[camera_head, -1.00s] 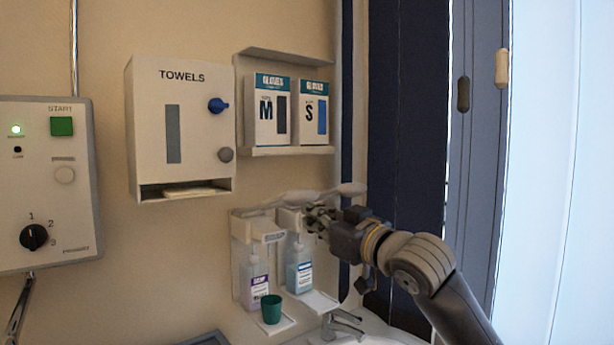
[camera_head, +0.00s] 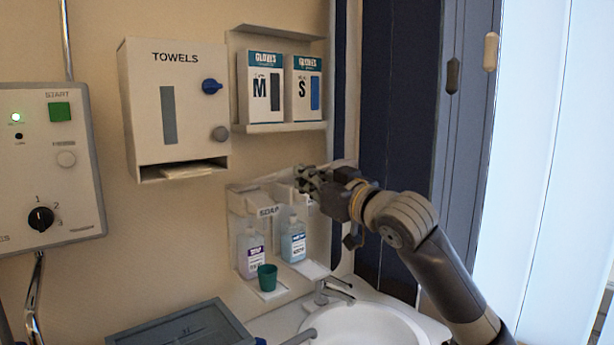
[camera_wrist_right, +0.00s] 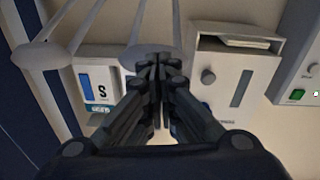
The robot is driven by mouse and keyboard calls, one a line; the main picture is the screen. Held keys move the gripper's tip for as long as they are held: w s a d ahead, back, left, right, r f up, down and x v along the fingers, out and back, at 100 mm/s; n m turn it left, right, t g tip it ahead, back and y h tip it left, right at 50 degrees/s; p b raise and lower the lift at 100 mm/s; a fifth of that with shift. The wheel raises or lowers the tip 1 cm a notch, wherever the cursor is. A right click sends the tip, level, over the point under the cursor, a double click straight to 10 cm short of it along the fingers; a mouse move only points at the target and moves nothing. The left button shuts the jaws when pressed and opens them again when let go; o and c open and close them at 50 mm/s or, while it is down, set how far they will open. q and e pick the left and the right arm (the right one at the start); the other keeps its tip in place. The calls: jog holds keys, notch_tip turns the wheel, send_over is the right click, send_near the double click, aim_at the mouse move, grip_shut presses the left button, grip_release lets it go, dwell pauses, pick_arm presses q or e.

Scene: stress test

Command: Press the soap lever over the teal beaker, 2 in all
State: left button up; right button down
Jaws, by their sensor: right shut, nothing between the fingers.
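The teal beaker (camera_head: 267,279) stands upright on a small shelf below the left dispenser, in front of a bottle with a purple label (camera_head: 250,251). That dispenser carries the SOAP sign (camera_head: 268,212). Its pale lever (camera_head: 268,178) runs out above it, partly hidden behind my fingers; its rounded end (camera_wrist_right: 140,58) shows behind the fingertips in the wrist view. My right gripper (camera_head: 303,181) is shut and empty, at about lever height; its fingertips also show in the wrist view (camera_wrist_right: 160,66). Contact with the lever cannot be told. My left gripper is out of view.
A second dispenser with a blue-labelled bottle (camera_head: 293,243) stands to the right; its lever end (camera_wrist_right: 38,55) shows in the wrist view. A towel box (camera_head: 195,120) and glove shelf (camera_head: 280,127) hang above. The sink (camera_head: 365,325), tap (camera_head: 335,291) and a grey tray (camera_head: 185,328) lie below.

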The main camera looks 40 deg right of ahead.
pick_arm(q)
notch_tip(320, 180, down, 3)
jog(key=b, duration=0.4)
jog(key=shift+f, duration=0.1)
pick_arm(e)
jog(key=s+a+r, duration=0.1)
jog(key=s+r, duration=0.1)
jog(key=s, duration=0.7)
jog(key=shift+s+a+r, duration=0.15)
jog(key=shift+s+r, duration=0.2)
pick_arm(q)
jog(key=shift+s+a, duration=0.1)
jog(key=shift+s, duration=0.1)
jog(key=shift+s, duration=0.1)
